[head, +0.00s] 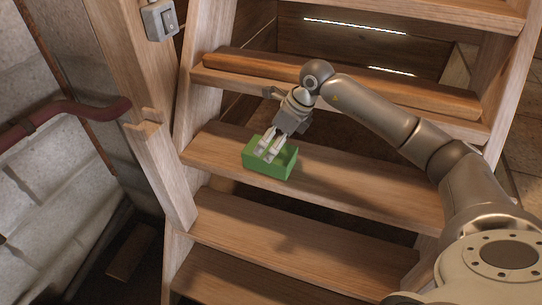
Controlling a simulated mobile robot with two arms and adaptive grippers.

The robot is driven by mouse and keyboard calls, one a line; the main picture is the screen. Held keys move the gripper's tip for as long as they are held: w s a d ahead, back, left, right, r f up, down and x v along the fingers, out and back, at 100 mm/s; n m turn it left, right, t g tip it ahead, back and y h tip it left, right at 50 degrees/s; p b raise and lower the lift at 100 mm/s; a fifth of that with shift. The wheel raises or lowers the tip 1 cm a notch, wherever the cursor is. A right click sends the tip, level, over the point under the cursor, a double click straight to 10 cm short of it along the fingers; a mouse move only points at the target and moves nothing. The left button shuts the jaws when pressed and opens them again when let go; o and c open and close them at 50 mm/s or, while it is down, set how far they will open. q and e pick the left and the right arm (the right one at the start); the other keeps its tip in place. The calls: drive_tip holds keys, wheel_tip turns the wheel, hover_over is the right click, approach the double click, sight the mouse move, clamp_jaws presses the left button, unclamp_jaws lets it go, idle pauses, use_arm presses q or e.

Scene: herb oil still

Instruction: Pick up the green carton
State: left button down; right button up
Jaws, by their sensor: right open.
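The green carton (269,172) sits on a wooden stair tread, left of the tread's middle and close to its front edge. It looks like a small open-topped box. My right gripper (267,155) reaches down from above at the carton, with its fingers apart. The fingertips overlap the carton's top opening in the picture. I cannot tell whether they touch its walls. The fingers and the near wall hide most of the inside. My left gripper is not in view.
The tread (350,189) is bare to the right of the carton. More wooden steps (290,242) lie below and above it. A light switch (160,20) is on the post at upper left. A dark red pipe rail (75,112) runs along the block wall at left.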

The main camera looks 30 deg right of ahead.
drive_tip(key=shift+d+h, duration=0.3)
drive_tip(key=shift+d, duration=0.4)
drive_tip(key=shift+w+d+f, duration=0.1)
drive_tip(key=shift+f, duration=0.25)
drive_tip(key=b+x, duration=0.1)
drive_tip(key=x, duration=0.5)
drive_tip(key=shift+w+f, duration=0.15)
drive_tip(key=shift+f, duration=0.15)
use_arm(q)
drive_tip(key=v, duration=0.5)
use_arm(e)
drive_tip(key=shift+c, duration=0.4)
drive_tip(key=c, duration=1)
drive_tip(key=shift+r, duration=0.1)
drive_tip(key=shift+c, duration=0.5)
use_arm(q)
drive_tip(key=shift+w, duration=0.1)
